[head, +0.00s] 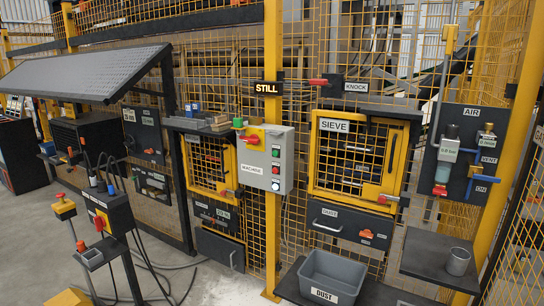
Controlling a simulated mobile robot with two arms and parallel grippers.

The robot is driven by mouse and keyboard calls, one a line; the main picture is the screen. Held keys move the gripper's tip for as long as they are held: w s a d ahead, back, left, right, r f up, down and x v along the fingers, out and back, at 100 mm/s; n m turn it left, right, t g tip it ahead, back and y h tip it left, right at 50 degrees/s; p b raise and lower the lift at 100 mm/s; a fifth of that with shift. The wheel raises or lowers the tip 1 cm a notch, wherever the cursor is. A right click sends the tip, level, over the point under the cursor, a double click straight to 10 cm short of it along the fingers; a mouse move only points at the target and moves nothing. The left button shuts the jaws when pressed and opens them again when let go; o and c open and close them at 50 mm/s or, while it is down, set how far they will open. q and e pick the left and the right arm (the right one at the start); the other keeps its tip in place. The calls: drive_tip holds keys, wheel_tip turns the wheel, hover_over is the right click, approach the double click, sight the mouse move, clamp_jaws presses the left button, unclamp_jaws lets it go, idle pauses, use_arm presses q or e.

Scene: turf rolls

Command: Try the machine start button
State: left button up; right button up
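The grey control box (284,140) labelled MACHINE is mounted on the yellow fence post in the middle of the head view. A green button (276,152) is at the top of the column on its right side. A lit sign (267,88) above the box reads STILL. Neither of my grippers is in view.
A grey DUST bin (333,272) stands in front. The AIR panel (473,125) is right, above a shelf with a metal cup (458,261). Cables cross the floor at left.

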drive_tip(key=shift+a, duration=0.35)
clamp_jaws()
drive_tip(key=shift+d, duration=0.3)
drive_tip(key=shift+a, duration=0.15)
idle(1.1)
